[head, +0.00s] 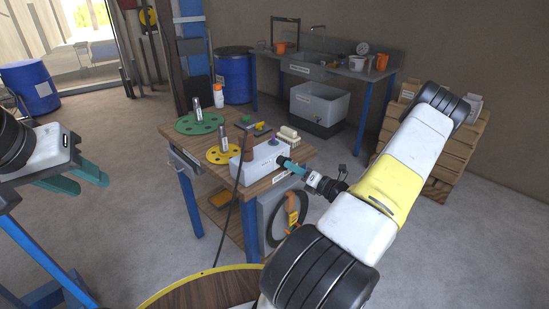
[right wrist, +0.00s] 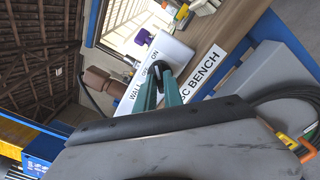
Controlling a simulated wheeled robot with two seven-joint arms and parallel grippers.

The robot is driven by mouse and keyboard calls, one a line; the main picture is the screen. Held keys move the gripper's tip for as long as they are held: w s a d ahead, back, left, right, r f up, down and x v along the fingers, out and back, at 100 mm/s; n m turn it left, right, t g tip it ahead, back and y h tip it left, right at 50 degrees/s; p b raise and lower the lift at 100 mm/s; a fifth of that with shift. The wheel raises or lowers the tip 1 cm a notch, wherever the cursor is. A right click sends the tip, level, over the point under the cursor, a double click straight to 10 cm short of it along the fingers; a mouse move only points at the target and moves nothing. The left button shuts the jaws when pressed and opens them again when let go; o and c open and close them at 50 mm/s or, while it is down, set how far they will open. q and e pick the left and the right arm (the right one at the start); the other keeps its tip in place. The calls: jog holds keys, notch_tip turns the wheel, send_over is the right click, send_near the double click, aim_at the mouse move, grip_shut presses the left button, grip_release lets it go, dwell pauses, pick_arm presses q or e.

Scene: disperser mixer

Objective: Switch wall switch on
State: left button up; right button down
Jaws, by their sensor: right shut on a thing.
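The wall switch is a pale grey box (head: 258,166) on the near edge of the wooden workbench. In the right wrist view the box (right wrist: 172,50) shows the marks OFF and ON and part of the word WALL. My right gripper (head: 284,162) reaches it from the right. Its teal fingers (right wrist: 159,76) are shut on a small dark part at the face of the box, which looks like the switch lever. The fingertips partly hide it, so its position is unclear. My left gripper (head: 78,180) is open and empty at the left, away from the bench.
The workbench (head: 283,183) also holds a green disc (head: 199,123), a yellow disc (head: 222,155) and small items. A dark cable (head: 236,205) hangs at its front. A round wooden top (head: 210,288) is close in front. Open floor (head: 120,150) lies left of the bench.

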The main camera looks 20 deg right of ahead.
dwell(0.3)
jog(key=c, duration=1.5)
grip_release()
jog(key=shift+o, duration=0.2)
jog(key=shift+s, duration=0.1)
jog(key=v, duration=0.7)
jog(key=shift+s, duration=0.35)
jog(key=shift+d, duration=0.15)
